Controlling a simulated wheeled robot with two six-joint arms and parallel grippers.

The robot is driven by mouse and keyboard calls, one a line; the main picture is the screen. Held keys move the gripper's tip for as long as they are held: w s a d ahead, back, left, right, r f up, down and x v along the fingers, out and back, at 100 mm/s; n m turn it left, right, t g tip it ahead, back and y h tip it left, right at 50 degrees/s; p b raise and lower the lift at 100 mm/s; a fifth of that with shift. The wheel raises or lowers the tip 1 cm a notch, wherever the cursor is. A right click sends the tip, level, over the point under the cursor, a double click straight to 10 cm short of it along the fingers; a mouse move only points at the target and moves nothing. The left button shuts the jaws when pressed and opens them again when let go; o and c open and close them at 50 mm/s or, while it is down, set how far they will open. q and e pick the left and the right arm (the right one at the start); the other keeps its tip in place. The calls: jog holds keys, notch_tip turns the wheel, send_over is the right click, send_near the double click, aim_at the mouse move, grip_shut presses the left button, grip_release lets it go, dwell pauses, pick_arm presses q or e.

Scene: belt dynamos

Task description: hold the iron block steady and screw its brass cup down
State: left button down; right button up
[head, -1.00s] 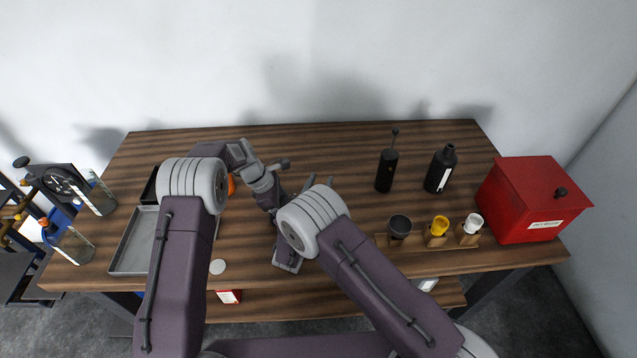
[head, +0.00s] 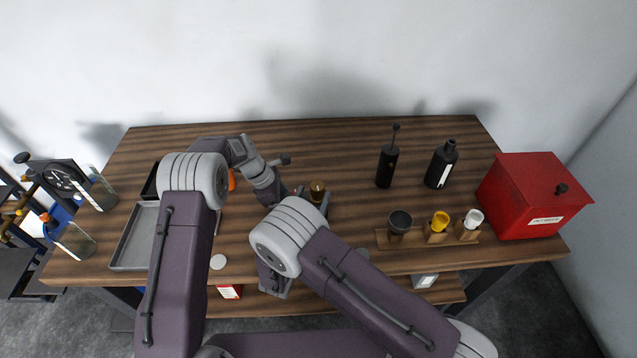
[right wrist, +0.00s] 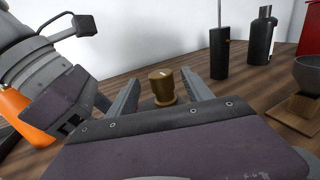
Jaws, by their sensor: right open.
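The brass cup (head: 317,187) is a small gold-brown cylinder near the middle of the table. In the right wrist view the brass cup (right wrist: 162,86) stands upright, with a pale mark on top. My right gripper (head: 313,194) is open, its two fingers on either side of the cup with gaps showing. My left gripper (head: 273,194) is just left of the cup. It also shows at the left of the right wrist view (right wrist: 88,108); its fingertips are hidden.
A wooden rack (head: 380,239) with dark, yellow and white cups stands right of my right arm. Two black bottles (head: 386,168) (head: 440,167) stand behind it, and a red box (head: 530,205) at far right. A grey tray (head: 132,240) lies at left. The back middle is clear.

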jog(key=v, duration=0.4)
jog(key=shift+s+a, duration=0.1)
jog(key=shift+s, duration=0.2)
